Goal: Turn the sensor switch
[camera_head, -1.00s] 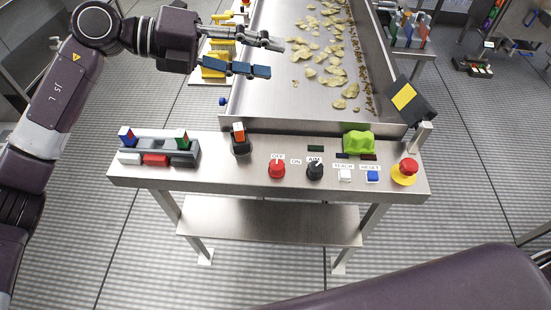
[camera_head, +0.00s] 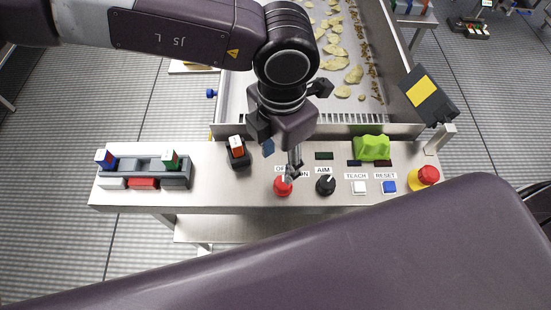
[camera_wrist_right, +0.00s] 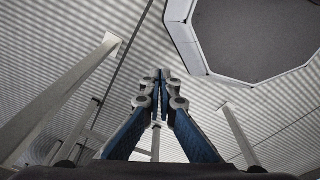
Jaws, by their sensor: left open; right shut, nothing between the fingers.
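The steel control panel (camera_head: 215,190) carries a red rotary knob (camera_head: 283,187) under a label reading OFF and ON, partly covered by my left gripper. To its right is a black knob (camera_head: 325,186) labelled AIM. My left gripper (camera_head: 283,162) points down over the red knob, open; its fingertips reach close to the knob's top and right side, and whether they touch it I cannot tell. My right gripper (camera_wrist_right: 160,76) is shut and empty in the right wrist view, above the grey ribbed floor.
White TEACH (camera_head: 359,187) and blue RESET (camera_head: 389,187) buttons, a red emergency stop (camera_head: 428,174) and a green lump (camera_head: 371,148) lie to the right. A grey rack (camera_head: 150,166) with coloured blocks is left. A chip-covered conveyor (camera_head: 310,118) stands behind.

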